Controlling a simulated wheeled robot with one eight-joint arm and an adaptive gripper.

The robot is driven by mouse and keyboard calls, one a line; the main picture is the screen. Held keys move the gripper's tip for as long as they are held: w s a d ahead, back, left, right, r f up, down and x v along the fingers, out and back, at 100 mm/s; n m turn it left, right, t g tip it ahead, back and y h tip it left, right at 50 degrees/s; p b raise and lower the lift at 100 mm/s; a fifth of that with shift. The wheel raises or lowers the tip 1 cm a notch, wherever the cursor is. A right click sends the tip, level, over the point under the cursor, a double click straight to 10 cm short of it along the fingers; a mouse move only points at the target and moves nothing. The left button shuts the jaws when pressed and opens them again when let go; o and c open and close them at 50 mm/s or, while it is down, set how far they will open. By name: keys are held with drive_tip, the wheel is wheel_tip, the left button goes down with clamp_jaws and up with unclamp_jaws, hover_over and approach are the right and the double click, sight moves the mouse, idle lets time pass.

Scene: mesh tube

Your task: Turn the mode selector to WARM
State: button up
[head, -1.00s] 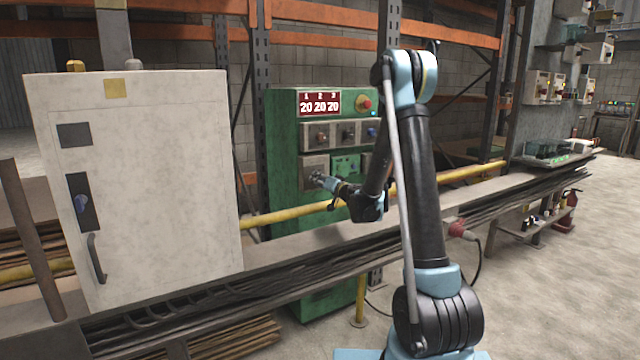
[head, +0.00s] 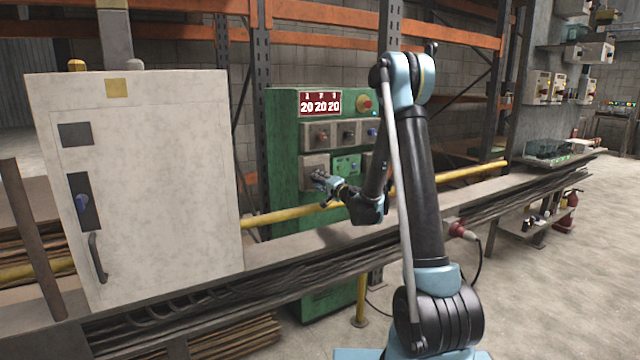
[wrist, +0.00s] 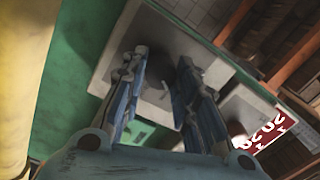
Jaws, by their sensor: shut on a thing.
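The green control cabinet (head: 284,150) stands behind the yellow rail, with square grey selector plates on its front. My gripper (head: 319,177) is at the lower left plate (head: 309,162). In the wrist view my gripper (wrist: 158,72) has its two fingers on either side of a dark selector knob (wrist: 155,85) on a grey plate (wrist: 165,28), and is shut on it. The fingers and blur hide most of the knob. I cannot read its markings or tell which position it points to.
More selectors (head: 348,134) sit above my gripper. The yellow rail (head: 290,214) and a long bench (head: 340,240) run in front. A large pale cabinet (head: 140,180) stands left.

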drive_tip(key=shift+w+d+m+t, duration=0.1)
drive_tip(key=shift+d+m+t, duration=0.05)
drive_tip(key=shift+m, duration=0.4)
drive_tip(key=shift+w+d+m+t, duration=0.1)
drive_tip(key=shift+m+t, duration=0.05)
drive_tip(key=shift+m, duration=0.4)
drive_tip(key=shift+s+a+f+m, duration=0.1)
drive_tip(key=shift+s+m, duration=0.05)
drive_tip(key=shift+m, duration=0.15)
drive_tip(key=o, duration=1.1)
drive_tip(key=shift+c, duration=0.2)
drive_tip(key=r+v, duration=0.1)
drive_tip(key=v, duration=1)
drive_tip(key=shift+s+d+f, duration=0.25)
drive_tip(key=shift+s+f, duration=0.15)
drive_tip(key=shift+f, duration=0.05)
